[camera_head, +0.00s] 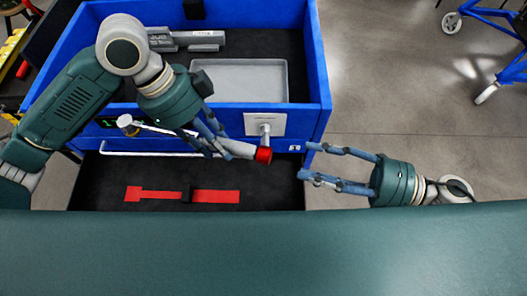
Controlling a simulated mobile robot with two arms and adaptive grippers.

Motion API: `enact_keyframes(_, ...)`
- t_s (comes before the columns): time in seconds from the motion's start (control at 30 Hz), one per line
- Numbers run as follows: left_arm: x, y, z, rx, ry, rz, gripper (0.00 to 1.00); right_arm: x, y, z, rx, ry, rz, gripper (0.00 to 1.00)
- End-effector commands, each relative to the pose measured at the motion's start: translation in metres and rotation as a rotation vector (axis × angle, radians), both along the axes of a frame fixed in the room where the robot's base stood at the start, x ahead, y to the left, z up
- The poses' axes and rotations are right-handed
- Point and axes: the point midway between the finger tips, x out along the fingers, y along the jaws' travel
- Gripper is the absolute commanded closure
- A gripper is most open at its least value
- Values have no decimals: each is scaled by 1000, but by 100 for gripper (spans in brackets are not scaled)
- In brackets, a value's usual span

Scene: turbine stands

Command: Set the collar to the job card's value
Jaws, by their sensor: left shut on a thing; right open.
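A long wrench-like tool lies across the front of the blue cart, with a round head (127,122) at left and a pale grey handle (238,149) at right. The handle ends in a red collar (263,155). My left gripper (219,147) is shut on the tool, around where the thin shaft meets the handle. My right gripper (306,160) is open and empty, just right of the red collar and apart from it, its fingers pointing left. I cannot make out a job card or any scale value on the tool.
A white plate (278,124) with a grey peg sits on the cart front, close above the collar. A grey tray (268,75) and grey tool (195,40) lie on the blue cart (318,70). Red strap-like pieces (215,196) lie on the lower dark surface.

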Motion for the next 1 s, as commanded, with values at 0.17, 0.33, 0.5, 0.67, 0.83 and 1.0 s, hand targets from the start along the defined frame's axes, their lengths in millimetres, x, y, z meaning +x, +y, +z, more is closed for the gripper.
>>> enact_keyframes(0.17,1,0,1,-2,-3,0,100,2,12,1,0,-7,9,52)
enact_keyframes(0.33,1,0,1,-2,-3,0,100,9,32,0,1,-6,6,52)
enact_keyframes(0.5,1,0,1,-2,-3,0,100,16,52,-2,0,-7,8,52)
enact_keyframes(0.67,1,0,1,-2,-3,0,100,21,66,-3,-1,-6,5,52)
enact_keyframes(0.83,1,0,1,-2,-3,0,100,23,74,-4,0,-3,5,52)
enact_keyframes(1.0,1,0,1,-2,-3,0,100,24,76,-5,-1,-4,4,52)
